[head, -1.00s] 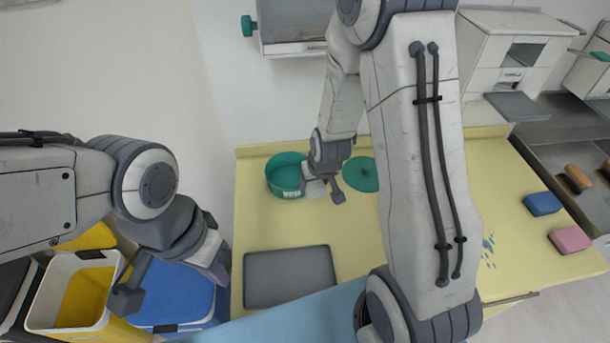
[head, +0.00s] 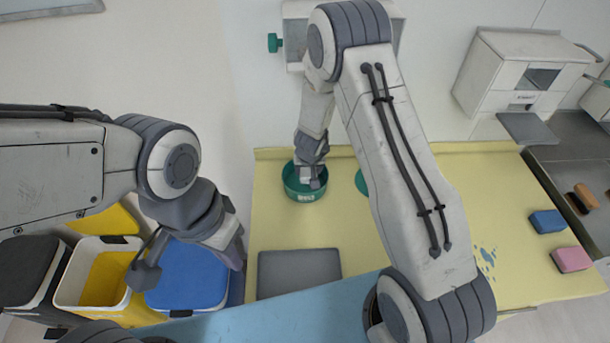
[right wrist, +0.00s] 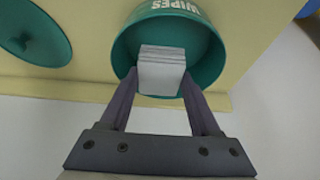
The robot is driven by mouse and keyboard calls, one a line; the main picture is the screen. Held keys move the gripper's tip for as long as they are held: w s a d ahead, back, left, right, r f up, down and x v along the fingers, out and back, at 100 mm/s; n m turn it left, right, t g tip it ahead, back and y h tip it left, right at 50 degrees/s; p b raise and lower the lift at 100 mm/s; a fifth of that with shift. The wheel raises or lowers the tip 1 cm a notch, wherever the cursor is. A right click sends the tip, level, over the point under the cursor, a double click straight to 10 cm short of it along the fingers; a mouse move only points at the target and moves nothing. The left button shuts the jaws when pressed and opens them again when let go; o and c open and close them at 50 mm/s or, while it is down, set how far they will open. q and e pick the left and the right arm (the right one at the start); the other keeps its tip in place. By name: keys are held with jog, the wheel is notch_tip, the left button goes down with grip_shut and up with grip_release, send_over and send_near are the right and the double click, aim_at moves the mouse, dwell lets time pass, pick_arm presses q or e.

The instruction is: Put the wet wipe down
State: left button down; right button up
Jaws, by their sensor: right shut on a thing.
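The wet wipe (right wrist: 162,68) is a white folded, layered block. It lies between the two fingers of my right gripper (right wrist: 160,78), which is shut on it. The fingers reach in at the mouth of the green wipes tub (right wrist: 212,62), which shows in the head view (head: 290,190) at the back left of the yellow counter. Whether the wipe touches the tub's bottom is hidden. In the head view the right gripper (head: 310,184) is over the tub, its fingertips hidden. My left gripper (head: 234,252) hangs left of the counter above the blue-lidded bin; its jaws are unclear.
The green lid (right wrist: 35,32) lies beside the tub. A grey tray (head: 300,270) lies at the counter's front left. Blue spots (head: 487,260), a blue sponge (head: 547,221) and a pink sponge (head: 572,259) are at the right. Bins (head: 187,278) stand at left.

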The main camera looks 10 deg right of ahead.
aim_at(305, 179)
jog(key=shift+w+a+f, duration=0.15)
jog(key=shift+a+f, duration=0.05)
jog(key=shift+a, duration=0.15)
jog(key=shift+f, duration=0.4)
jog(key=shift+f+b, duration=1)
jog(key=shift+f, duration=0.7)
jog(key=shift+f, duration=0.1)
jog(key=shift+f, duration=0.1)
jog(key=o, duration=1.4)
jog(key=shift+o, duration=0.2)
